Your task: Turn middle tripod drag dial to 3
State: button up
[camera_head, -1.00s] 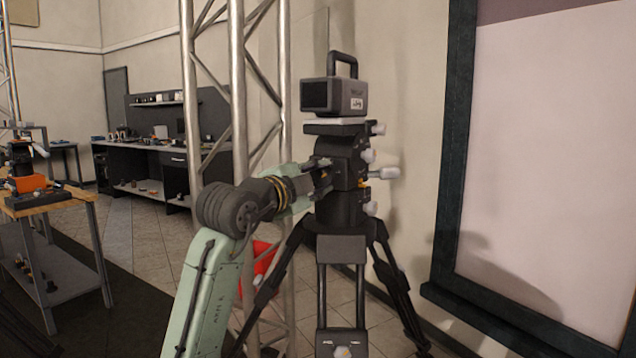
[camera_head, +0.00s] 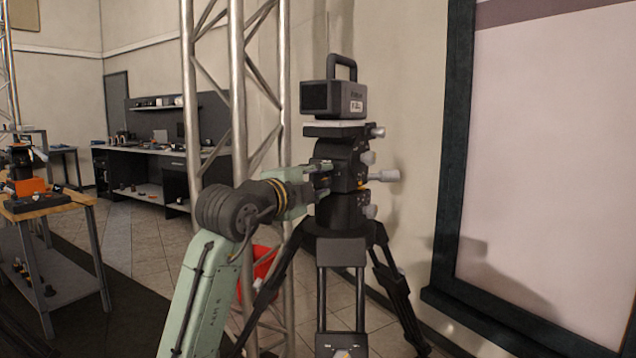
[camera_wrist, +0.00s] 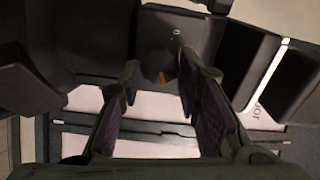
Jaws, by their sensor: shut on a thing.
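A black tripod (camera_head: 340,250) stands in front of me, with a blocky dark head (camera_head: 345,155) that carries a grey box-shaped device with a top handle (camera_head: 335,97). Light grey knobs (camera_head: 368,157) and a longer light handle (camera_head: 384,176) stick out on the head's right side. My gripper (camera_head: 322,178) reaches the head's left side at mid height. In the wrist view its two fingers (camera_wrist: 160,80) are around a dark part with a small orange mark (camera_wrist: 163,77). This seems to be the drag dial; its numbers cannot be read and the fingers partly hide it.
A metal truss (camera_head: 237,120) stands close on the left behind my arm, with a red object (camera_head: 264,262) at its foot. A wooden-topped table (camera_head: 50,205) is at the left. A dark-framed panel (camera_head: 455,150) hangs on the right wall.

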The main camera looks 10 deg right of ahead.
jog(key=o, duration=1.1)
jog(key=shift+o, duration=0.2)
jog(key=v, duration=1.2)
